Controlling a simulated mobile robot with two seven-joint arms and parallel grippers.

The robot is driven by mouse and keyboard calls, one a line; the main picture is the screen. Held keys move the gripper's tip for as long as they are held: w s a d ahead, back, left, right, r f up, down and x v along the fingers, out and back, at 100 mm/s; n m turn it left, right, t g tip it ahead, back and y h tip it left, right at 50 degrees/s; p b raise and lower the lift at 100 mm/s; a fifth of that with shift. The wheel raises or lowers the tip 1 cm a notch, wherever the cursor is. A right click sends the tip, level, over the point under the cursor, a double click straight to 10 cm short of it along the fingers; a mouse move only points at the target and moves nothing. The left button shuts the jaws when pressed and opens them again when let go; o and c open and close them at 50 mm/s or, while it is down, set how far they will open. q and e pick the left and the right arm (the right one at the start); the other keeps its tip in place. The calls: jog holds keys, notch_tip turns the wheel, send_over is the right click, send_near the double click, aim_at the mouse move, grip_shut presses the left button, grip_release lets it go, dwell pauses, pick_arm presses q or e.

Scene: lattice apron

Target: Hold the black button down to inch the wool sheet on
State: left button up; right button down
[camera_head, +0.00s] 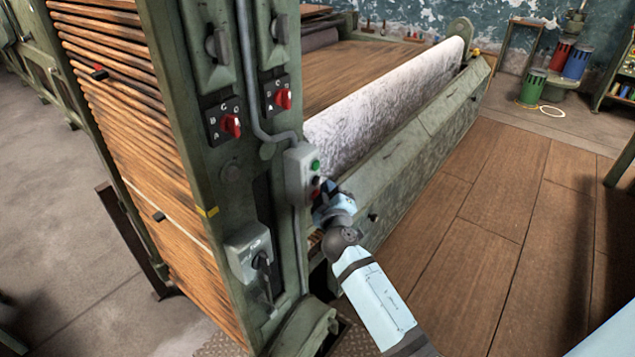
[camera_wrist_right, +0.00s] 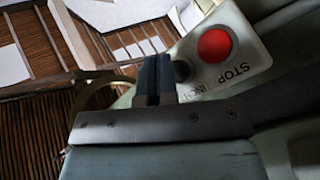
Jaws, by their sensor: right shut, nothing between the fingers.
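The grey control box (camera_head: 298,172) is fixed to the green machine post, with a green button (camera_head: 315,165) at its top. In the head view the right gripper (camera_head: 322,190) is at the box's lower right. The white wool sheet (camera_head: 385,100) lies along the roller. My left gripper is not in view.
Two red rotary switches (camera_head: 231,125) (camera_head: 283,98) are on the post above the box. A grey lever box (camera_head: 249,250) is lower down. A slatted wooden lattice (camera_head: 130,120) runs along the left. Plank floor (camera_head: 490,210) is clear to the right; coloured cans (camera_head: 533,88) stand behind.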

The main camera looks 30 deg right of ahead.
jog(key=shift+w, duration=0.2)
jog(key=shift+w+a+b, duration=0.25)
jog(key=shift+w+b, duration=0.05)
jog(key=shift+w, duration=0.15)
dwell(2.9)
jog(key=shift+s, duration=0.15)
jog(key=shift+s+d, duration=0.35)
jog(key=shift+s, duration=0.35)
jog(key=shift+s, duration=0.1)
jog(key=s, duration=0.1)
jog(key=s+d, duration=0.1)
jog(key=s, duration=0.1)
jog(key=s+d, duration=0.1)
jog(key=shift+s, duration=0.2)
dwell(0.5)
